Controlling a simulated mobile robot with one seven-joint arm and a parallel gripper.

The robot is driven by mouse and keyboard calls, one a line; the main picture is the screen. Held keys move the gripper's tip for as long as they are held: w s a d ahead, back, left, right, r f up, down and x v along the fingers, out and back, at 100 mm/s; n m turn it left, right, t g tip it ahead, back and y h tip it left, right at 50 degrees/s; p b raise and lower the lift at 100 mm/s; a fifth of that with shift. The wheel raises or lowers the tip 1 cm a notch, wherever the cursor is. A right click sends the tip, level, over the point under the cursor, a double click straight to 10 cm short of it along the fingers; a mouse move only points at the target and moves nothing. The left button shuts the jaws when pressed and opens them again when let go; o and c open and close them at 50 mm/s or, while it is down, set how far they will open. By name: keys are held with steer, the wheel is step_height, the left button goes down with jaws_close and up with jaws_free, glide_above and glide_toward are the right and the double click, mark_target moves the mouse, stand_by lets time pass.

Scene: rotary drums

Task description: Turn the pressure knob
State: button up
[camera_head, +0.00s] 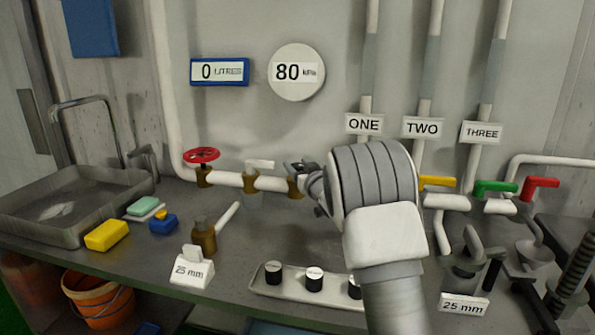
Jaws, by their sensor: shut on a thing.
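My gripper (303,170) is at the white pipe (270,182) along the back of the bench, at the brass fitting (294,186) right of the white-handled valve. It is shut on the pressure knob there; the fingers and my arm hide most of the knob, so its angle cannot be told. The round white gauge (297,72) on the wall above reads 80, with a small unit that looks like kPa.
A red handwheel (202,155) and a white-handled valve (260,164) sit left on the pipe. Yellow (437,183), green (495,187) and red (540,186) levers stand to the right. A tray (262,290) of dark cylinders lies in front. A blue-framed display (219,82) reads 0 litres.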

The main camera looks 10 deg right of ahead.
steer(key=shift+a+f+m+h+b, duration=0.1)
steer(key=shift+m+h+b, duration=0.5)
steer(key=shift+h+b, duration=0.45)
steer(key=shift+a+f+m+h+b, duration=0.1)
steer(key=shift+m+h+b, duration=0.6)
steer(key=shift+b, duration=0.6)
steer(key=shift+r+m+h+b, duration=0.1)
steer(key=shift+m+h+b, duration=0.25)
steer(key=shift+h, duration=0.5)
steer(key=shift+r+m+h+p, duration=0.2)
steer(key=shift+m+h+p, duration=0.2)
steer(key=shift+m+h, duration=0.45)
steer(key=m+h+p, duration=0.1)
steer(key=h+p, duration=0.1)
steer(key=p, duration=0.1)
steer(key=m+g+h+p, duration=0.1)
steer(key=h+p, duration=0.1)
steer(key=p, duration=0.1)
steer(key=shift+r, duration=0.3)
steer(key=m+g+h+p, duration=0.1)
steer(key=m+h+p, duration=0.1)
steer(key=p, duration=0.3)
steer(key=shift+d+h+p, duration=0.15)
steer(key=shift+h+p, duration=0.2)
steer(key=shift+f+m+g+h+p, duration=0.15)
steer(key=shift+m+g+h+p, duration=0.2)
steer(key=shift+p, duration=0.45)
steer(key=shift+f+m+g+h+p, duration=0.15)
steer(key=shift+m+g+h+p, duration=0.15)
steer(key=shift+p, duration=0.4)
